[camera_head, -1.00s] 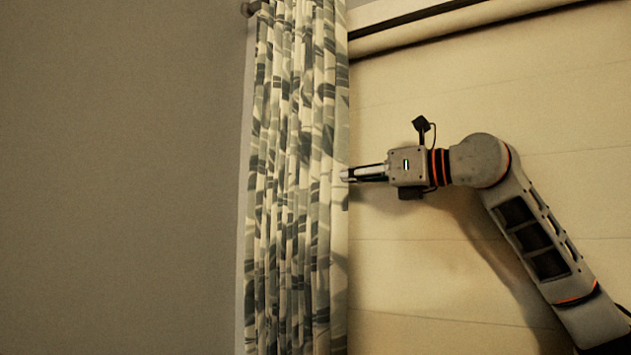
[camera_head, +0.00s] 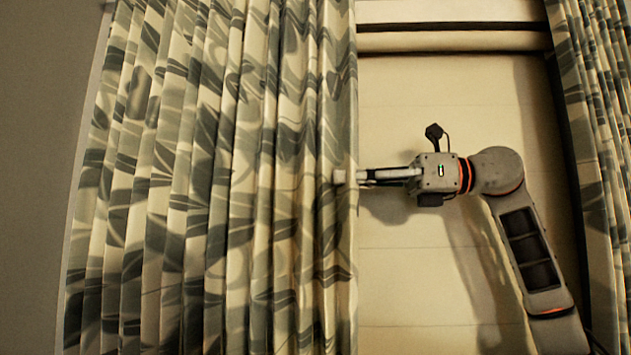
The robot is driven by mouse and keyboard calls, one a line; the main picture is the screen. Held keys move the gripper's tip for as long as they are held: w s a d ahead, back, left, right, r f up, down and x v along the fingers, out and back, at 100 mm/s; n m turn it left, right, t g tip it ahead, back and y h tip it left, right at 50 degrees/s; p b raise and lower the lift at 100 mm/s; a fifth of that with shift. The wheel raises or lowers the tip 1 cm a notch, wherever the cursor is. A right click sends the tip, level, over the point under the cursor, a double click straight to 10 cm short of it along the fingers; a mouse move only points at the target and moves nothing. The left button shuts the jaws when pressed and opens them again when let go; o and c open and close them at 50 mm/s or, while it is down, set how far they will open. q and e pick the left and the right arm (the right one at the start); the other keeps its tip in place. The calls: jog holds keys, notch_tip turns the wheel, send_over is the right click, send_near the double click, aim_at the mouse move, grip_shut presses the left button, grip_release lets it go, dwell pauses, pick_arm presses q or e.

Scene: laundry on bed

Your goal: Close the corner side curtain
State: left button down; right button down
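The patterned curtain (camera_head: 215,190) in green-grey and cream hangs in folds at the left of the head view, next to the grey wall. Its right edge hangs near the middle of the picture. My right gripper (camera_head: 345,177) is at that edge, pointing left, with its fingertips at the fabric. One finger shows in front of the curtain edge, and the gripper looks shut on it. The far finger is hidden. My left gripper is not in view.
A second curtain (camera_head: 600,150) of the same pattern hangs at the right. Between the two is a pale blind (camera_head: 440,110) with a roller (camera_head: 450,41) at the top. A bare grey wall (camera_head: 40,150) fills the left.

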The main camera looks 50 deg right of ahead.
jog(key=shift+s+d, duration=0.25)
jog(key=shift+s, duration=0.25)
jog(key=c, duration=2.2)
grip_release()
jog(key=shift+s+d, duration=0.1)
jog(key=shift+c, duration=0.2)
jog(key=v, duration=0.8)
